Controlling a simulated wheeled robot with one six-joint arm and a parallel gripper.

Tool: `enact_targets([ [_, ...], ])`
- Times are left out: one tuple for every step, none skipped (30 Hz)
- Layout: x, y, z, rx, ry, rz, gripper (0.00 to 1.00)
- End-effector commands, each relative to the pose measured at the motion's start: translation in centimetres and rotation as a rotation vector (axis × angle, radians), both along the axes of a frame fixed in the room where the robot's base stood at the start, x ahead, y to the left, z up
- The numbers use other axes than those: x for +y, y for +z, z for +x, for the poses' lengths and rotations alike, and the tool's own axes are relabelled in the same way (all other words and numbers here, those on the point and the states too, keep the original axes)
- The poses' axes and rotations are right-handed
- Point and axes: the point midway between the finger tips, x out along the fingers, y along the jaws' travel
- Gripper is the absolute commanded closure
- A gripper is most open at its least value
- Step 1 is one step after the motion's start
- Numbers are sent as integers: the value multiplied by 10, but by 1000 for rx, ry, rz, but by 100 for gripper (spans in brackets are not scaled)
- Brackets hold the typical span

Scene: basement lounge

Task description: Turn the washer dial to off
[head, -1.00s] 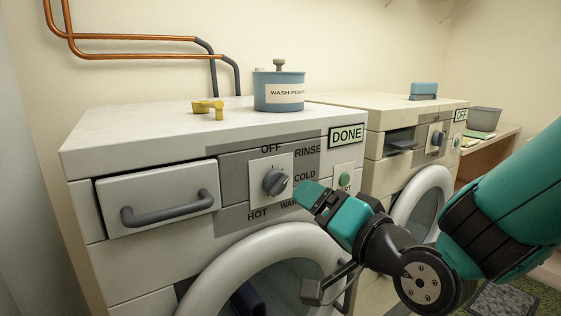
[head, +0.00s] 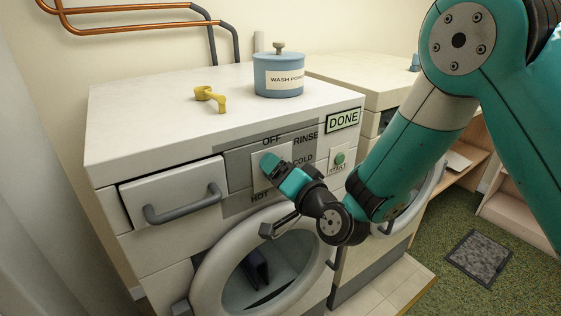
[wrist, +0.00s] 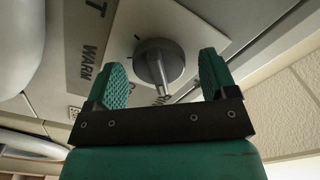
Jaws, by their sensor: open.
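The washer (head: 150,108) is white, with a grey panel labelled OFF, RINSE, COLD and HOT. Its display (head: 342,121) reads DONE. My gripper (head: 270,168) is in front of this panel and hides the dial in the head view. The wrist view shows the round grey dial (wrist: 159,62) on a pale plate, between my two open green fingers (wrist: 162,68). A gap shows on each side of the dial near the fingertips. The dial's ridge points down toward my palm; WARM is to its left. OFF is not visible in the wrist view.
A blue wash powder tin (head: 278,75) and a yellow tap-like piece (head: 210,97) sit on top. A drawer with a grey handle (head: 184,206) is left of the panel, a green START button (head: 339,158) right. The round door (head: 210,275) is below; a second machine (head: 350,79) stands right.

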Motion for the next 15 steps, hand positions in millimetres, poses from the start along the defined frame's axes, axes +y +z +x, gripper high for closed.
enact_targets([
  [1, 1, 1, 0, 0, 0, 21],
  [1, 0, 1, 1, 0, 1, 21],
  [1, 0, 1, 0, 1, 1, 21],
  [1, 0, 1, 0, 1, 1, 21],
  [1, 0, 1, 0, 1, 1, 21],
  [1, 0, 1, 0, 1, 1, 21],
  [1, -1, 1, 0, 1, 1, 21],
  [1, -1, 1, 1, 0, 1, 21],
  [1, -1, 1, 1, 0, 1, 24],
  [1, 0, 1, 1, 0, 1, 31],
  [1, 0, 1, 1, 0, 1, 38],
  [1, 0, 1, 0, 0, 0, 47],
  [1, 0, 1, 0, 0, 0, 54],
  [1, 0, 1, 0, 0, 0, 61],
  [1, 0, 1, 0, 0, 0, 69],
])
